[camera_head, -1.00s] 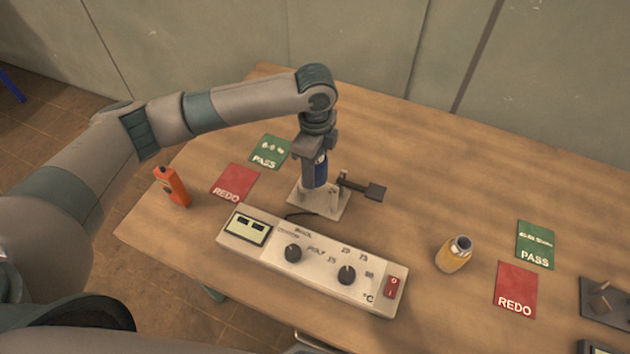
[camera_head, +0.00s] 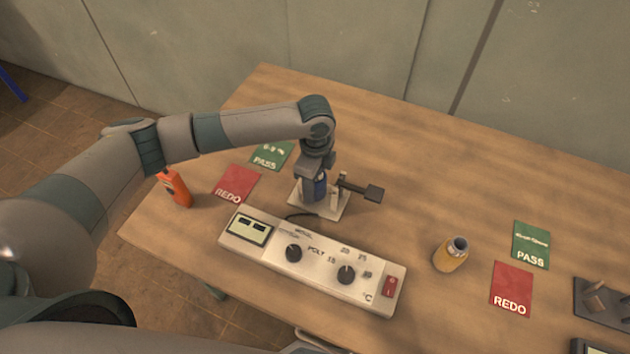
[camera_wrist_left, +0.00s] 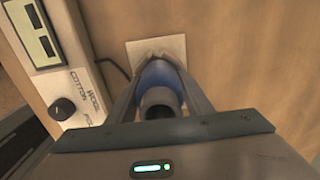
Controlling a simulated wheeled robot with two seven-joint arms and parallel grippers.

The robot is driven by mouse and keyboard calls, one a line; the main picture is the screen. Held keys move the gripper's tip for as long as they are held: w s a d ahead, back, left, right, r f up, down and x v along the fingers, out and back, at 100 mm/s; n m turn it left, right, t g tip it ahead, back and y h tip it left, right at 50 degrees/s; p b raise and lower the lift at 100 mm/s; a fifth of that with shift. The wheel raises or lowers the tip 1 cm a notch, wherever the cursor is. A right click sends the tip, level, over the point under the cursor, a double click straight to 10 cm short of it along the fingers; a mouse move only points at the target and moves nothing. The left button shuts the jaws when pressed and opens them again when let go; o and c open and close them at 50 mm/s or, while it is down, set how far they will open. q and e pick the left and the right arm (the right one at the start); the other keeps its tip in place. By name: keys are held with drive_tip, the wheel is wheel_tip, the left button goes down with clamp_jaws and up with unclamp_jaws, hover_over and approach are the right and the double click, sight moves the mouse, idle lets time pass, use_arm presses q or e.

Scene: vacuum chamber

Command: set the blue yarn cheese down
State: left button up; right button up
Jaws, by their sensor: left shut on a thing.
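The blue yarn cheese (camera_head: 320,187) is upright in my left gripper (camera_head: 314,186), low over the pale square plate (camera_head: 333,212) of a small stand with a dark lever. In the left wrist view the blue cheese (camera_wrist_left: 158,76) with its dark tube end sits between the two fingers of my left gripper (camera_wrist_left: 157,62). The plate (camera_wrist_left: 172,46) shows beyond it. Whether the cheese's bottom touches the plate is hidden. My right gripper is not in view.
A control box (camera_head: 310,262) with knobs stands in front of the stand. Red REDO (camera_head: 236,184) and green PASS (camera_head: 272,155) cards lie left of it. An orange handheld device (camera_head: 175,188) is at the left edge. The table's back is clear.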

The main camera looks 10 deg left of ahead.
use_arm(q)
drive_tip(key=shift+f, duration=0.15)
drive_tip(key=o, duration=1.1)
drive_tip(key=shift+r, duration=0.2)
wheel_tip(320, 180, up, 12)
drive_tip(key=b, duration=0.4)
